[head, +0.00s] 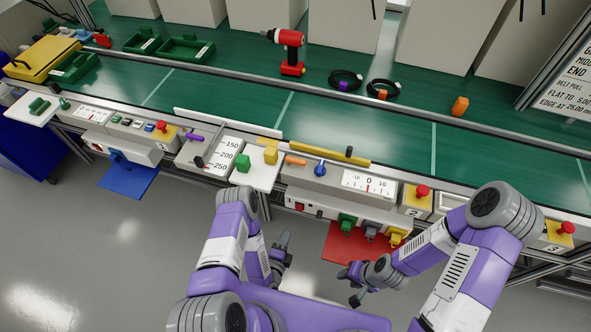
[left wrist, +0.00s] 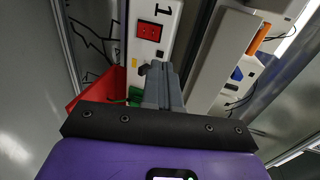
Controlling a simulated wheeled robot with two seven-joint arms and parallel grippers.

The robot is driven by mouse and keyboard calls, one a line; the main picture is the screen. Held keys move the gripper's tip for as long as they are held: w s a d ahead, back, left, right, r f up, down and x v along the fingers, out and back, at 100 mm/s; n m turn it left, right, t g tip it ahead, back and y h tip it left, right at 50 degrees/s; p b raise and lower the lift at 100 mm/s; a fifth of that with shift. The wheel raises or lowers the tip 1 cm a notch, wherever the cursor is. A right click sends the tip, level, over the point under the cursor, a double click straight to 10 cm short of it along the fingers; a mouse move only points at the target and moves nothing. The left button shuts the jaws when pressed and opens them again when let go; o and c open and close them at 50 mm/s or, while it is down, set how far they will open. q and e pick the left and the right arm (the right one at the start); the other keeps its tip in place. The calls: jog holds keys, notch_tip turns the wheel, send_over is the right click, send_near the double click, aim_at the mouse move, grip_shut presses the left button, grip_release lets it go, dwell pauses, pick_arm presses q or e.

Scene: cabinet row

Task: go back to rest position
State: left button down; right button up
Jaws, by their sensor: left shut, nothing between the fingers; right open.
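My left gripper (head: 283,243) hangs in front of the bench edge in the head view, above the grey floor. Its dark fingers are closed together with nothing between them; they also show in the left wrist view (left wrist: 163,82). My right gripper (head: 349,287) is low at the front, just below the red mat, with its fingers spread and empty. Both arms are bent, and neither gripper touches anything that I can see.
The green conveyor (head: 340,112) runs across behind a row of control boxes. A red mat (head: 352,246) lies below the box with green, grey and yellow connectors. A blue mat (head: 128,180) lies further left. The open floor (head: 100,260) at left is clear.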

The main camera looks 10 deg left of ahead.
pick_arm(q)
jog(key=s+d+r+n+g+h, duration=0.1)
jog(key=s+n+g, duration=0.4)
jog(key=n, duration=0.5)
jog(key=s+d+r+n+g+h, duration=0.2)
jog(key=s+d+r+n+g, duration=0.1)
jog(key=n+g, duration=0.6)
notch_tip(320, 180, up, 2)
jog(key=shift+s+r+n+g, duration=0.1)
jog(key=shift+s+n+g, duration=0.3)
jog(key=shift+s+n, duration=0.65)
